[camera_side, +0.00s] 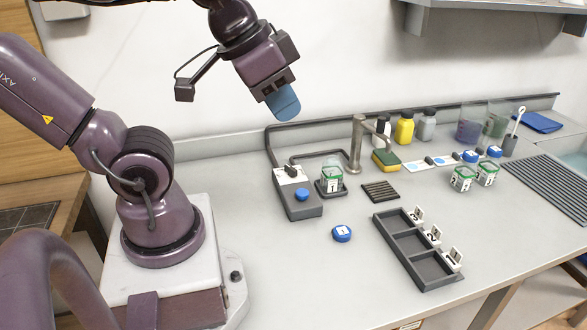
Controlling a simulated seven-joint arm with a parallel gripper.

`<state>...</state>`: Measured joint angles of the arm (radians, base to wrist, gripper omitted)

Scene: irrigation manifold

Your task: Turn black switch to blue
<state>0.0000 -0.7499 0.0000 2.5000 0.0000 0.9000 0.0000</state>
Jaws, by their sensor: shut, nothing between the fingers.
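A grey manifold box (298,205) stands on the counter left of the middle. A small black switch (291,171) sits on the white plate (288,177) on top of it. A round blue knob or button (302,194) is on the box's near part. The marks around the switch are too small to read, so I cannot tell which way it points. My gripper (283,104) is shut and empty, with blue fingers. It hangs high above the counter, well above the box and touching nothing.
A blue lid (342,233) lies in front. Bottles, a sponge (386,160) and jars stand behind. The front counter is mostly clear.

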